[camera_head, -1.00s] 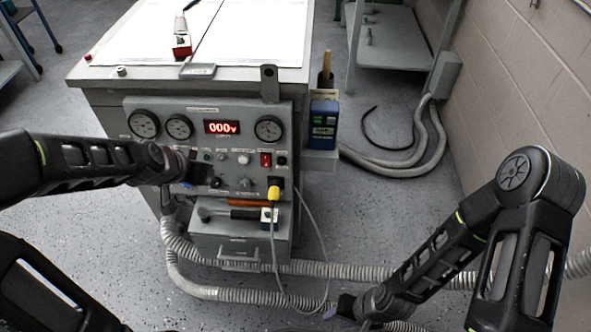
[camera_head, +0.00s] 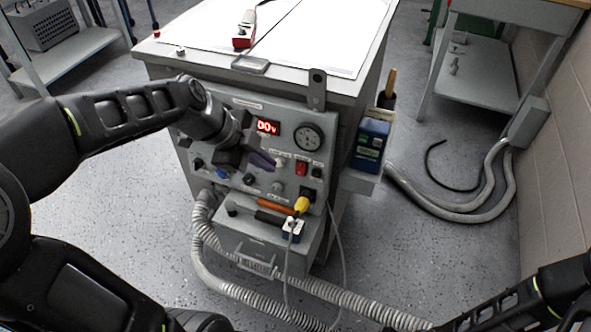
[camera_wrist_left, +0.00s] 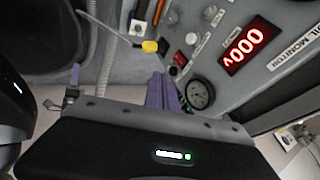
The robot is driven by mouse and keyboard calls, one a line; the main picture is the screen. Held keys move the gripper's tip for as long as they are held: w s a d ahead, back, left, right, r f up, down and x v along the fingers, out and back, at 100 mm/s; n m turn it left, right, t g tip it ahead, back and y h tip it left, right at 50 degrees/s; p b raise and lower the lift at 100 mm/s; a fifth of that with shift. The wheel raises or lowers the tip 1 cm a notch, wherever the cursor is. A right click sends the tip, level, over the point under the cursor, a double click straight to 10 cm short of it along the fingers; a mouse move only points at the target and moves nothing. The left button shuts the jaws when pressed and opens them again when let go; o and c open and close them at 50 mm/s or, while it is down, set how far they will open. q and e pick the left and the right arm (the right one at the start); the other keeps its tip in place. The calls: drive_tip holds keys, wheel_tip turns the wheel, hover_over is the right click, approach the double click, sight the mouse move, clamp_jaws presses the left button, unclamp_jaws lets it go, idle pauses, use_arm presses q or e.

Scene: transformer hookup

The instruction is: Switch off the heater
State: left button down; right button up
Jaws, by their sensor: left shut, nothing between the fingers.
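The grey control panel (camera_head: 225,97) on the front of the cabinet carries a red rocker switch (camera_head: 301,169), with a white knob (camera_head: 281,160) to its left. I cannot tell which control is labelled for the heater. My left gripper (camera_head: 262,160) is shut and empty in front of the panel, left of the red switch. It hides the left gauges. In the left wrist view its purple fingertips (camera_wrist_left: 162,82) appear close to the red switch (camera_wrist_left: 180,60); contact cannot be told. My right gripper is out of view; only part of that arm shows at lower right.
A red display (camera_head: 268,127) and a gauge (camera_head: 307,137) sit above the switch. A yellow plug (camera_head: 301,205) with a grey cable is below. A blue box (camera_head: 370,140) stands on the right side shelf. Ribbed hoses (camera_head: 330,290) lie on the floor.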

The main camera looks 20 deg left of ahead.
sight(301, 169)
use_arm(q)
drive_tip(key=shift+w+f, duration=0.1)
drive_tip(key=w+x, duration=0.1)
drive_tip(key=x, duration=0.7)
drive_tip(key=w+a+r+b+x, duration=0.1)
drive_tip(key=x, duration=0.3)
drive_tip(key=shift+w+f, duration=0.1)
drive_tip(key=shift+w, duration=0.3)
